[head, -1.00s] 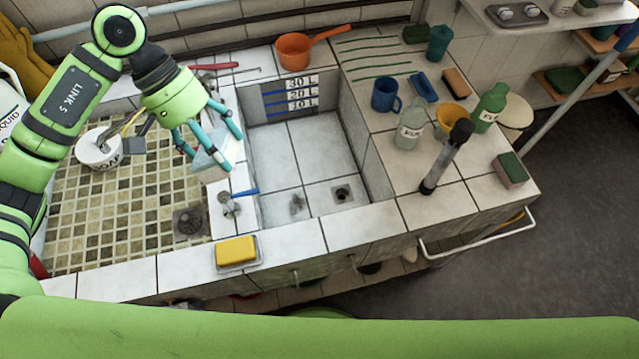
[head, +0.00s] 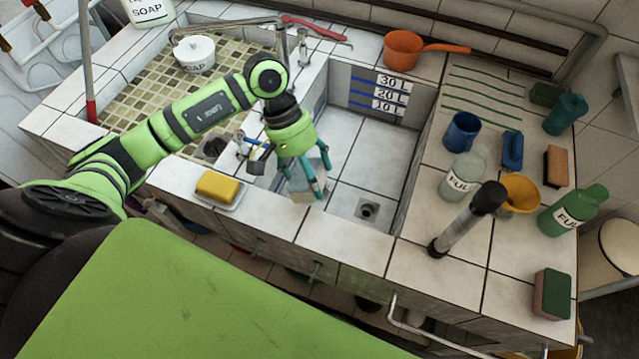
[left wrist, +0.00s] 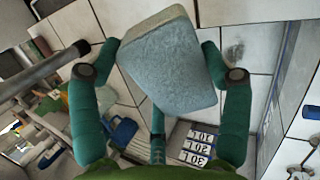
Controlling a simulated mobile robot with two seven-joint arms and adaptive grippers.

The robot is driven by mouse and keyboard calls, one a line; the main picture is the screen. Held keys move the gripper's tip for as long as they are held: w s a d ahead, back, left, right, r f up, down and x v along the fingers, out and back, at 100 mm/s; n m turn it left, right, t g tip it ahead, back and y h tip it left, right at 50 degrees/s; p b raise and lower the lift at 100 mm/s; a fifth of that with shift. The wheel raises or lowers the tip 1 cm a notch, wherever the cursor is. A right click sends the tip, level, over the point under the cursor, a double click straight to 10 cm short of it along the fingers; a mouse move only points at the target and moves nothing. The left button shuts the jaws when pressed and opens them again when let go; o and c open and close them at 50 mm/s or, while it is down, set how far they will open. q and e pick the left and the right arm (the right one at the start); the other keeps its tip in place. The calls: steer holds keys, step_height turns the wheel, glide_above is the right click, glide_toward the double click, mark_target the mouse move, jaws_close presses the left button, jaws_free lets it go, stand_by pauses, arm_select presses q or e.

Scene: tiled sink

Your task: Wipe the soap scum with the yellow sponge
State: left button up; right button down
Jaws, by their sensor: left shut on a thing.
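A yellow sponge (head: 217,186) lies on a small soap dish (head: 236,205) on the tiled front ledge, left of my left gripper. My left gripper (head: 305,182) is shut on a pale blue-grey block (head: 311,167), not the yellow sponge. The block also fills the middle of the left wrist view (left wrist: 168,62) between the teal fingers. The gripper hangs by the front left part of the sink basin (head: 372,150); its exact height cannot be told. A dark smudge (left wrist: 234,52) shows on the tiles in the left wrist view; whether it is soap scum is unclear. My right gripper is not in view.
The basin has a drain (head: 367,209) and litre marks on its back wall. The right counter holds a blue mug (head: 462,132), bottles, a yellow funnel (head: 520,193), an upright grey tube (head: 468,220) and sponges. A tap (head: 243,146) stands left of the gripper.

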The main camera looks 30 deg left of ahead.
arm_select(q)
steer(key=f+n+t, duration=0.1)
steer(key=f+n, duration=0.1)
steer(key=w+a+f+n+b, duration=0.1)
steer(key=f+n, duration=0.1)
steer(key=w+f+n+t, duration=0.1)
steer(key=n, duration=0.1)
steer(key=shift+w+a+f+t+y, duration=0.25)
steer(key=shift+f+t+y, duration=0.05)
steer(key=shift+f+y, duration=0.1)
steer(key=w+a+n+t+y, duration=0.1)
steer(key=w+a+n+y, duration=0.15)
steer(key=w+n, duration=0.45)
step_height(320, 180, down, 18)
steer(key=n+g+y+b, duration=0.1)
steer(key=n+b, duration=0.4)
steer(key=b, duration=0.5)
steer(key=shift+s+f+g+b, duration=0.15)
steer(key=shift+s+g+b, duration=0.15)
steer(key=shift+s, duration=0.05)
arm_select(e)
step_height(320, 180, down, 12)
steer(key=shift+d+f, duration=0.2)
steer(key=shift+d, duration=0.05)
arm_select(q)
steer(key=shift+y, duration=0.25)
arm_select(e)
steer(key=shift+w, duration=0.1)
